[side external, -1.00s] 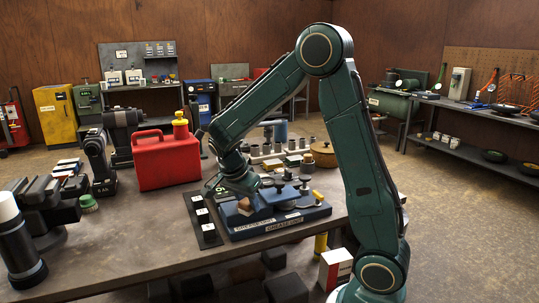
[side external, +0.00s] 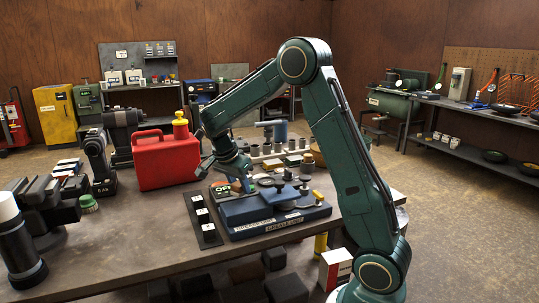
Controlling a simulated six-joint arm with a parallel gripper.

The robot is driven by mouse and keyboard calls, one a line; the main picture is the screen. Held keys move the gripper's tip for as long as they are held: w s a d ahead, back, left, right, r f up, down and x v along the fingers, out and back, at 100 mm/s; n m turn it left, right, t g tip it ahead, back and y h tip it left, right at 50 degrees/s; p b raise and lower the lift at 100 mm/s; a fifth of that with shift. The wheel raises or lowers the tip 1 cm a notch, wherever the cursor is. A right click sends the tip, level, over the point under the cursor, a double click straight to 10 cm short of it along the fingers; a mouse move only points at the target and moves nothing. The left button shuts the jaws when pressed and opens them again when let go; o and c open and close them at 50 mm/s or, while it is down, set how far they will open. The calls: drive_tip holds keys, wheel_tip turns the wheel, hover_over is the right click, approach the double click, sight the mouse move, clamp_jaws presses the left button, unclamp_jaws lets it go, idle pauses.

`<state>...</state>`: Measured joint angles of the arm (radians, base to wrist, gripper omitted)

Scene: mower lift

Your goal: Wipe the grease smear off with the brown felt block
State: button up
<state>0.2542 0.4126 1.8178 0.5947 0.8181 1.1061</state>
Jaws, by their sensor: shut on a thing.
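My gripper (side external: 245,184) is at the back left of a blue unit (side external: 250,209) on the bench, low over its rear edge. It is shut on the brown felt block, which I can barely make out between the fingers and the clutter behind. The blue unit lies on a dark blue base with pale lettered labels (side external: 284,224) on its front. I cannot make out the grease smear at this size and angle. I cannot tell whether the block touches a surface.
A black strip with white squares (side external: 202,220) lies left of the unit. A red can (side external: 168,160) stands behind it to the left. Several grey cylinders and small parts stand behind the unit. The bench's front (side external: 130,258) is clear.

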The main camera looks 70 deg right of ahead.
drive_tip(key=shift+r, duration=3.2)
drive_tip(key=shift+a, duration=0.1)
